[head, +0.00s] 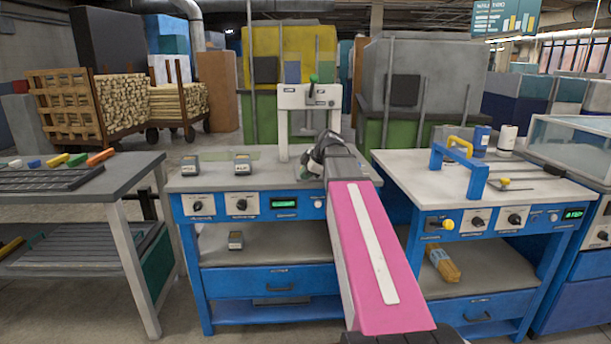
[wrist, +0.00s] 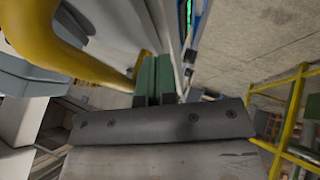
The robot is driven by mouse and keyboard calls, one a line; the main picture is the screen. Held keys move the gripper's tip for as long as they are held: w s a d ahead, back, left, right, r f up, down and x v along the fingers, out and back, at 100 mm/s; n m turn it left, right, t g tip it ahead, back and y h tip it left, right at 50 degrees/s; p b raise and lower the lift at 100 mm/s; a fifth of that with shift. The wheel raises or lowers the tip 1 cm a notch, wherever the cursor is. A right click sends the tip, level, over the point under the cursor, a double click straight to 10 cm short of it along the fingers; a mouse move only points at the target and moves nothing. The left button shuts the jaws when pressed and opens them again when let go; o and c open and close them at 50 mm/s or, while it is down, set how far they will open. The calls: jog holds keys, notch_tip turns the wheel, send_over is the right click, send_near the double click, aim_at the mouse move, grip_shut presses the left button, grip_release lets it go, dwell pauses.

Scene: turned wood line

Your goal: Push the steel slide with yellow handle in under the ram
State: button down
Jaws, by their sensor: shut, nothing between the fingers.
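The white press with the ram (head: 309,97) stands on the middle blue bench, with a green-tipped lever at its top. My pink arm reaches towards it and hides part of its base. In the wrist view a thick yellow handle (wrist: 95,65) curves down from the top left, close to the camera. Its end lies beside or behind my fingertips; I cannot tell if they touch. My gripper (wrist: 153,75) shows green fingers, shut with nothing between them. Grey metal surfaces (wrist: 110,25) show behind the handle; I cannot tell which is the slide. The head view hides the fingertips.
Small grey devices (head: 190,170) sit on the left of the middle bench (head: 222,178). The right bench (head: 400,168) carries a blue frame (head: 478,181) with a yellow handle (head: 460,145). The left table (head: 125,180) holds coloured blocks. Gaps separate the benches.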

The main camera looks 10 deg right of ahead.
jog(key=shift+w, duration=0.1)
jog(key=w, duration=0.5)
jog(key=w+d, duration=0.1)
jog(key=w, duration=0.4)
jog(key=w+d, duration=0.1)
jog(key=w, duration=0.5)
jog(key=shift+d, duration=0.25)
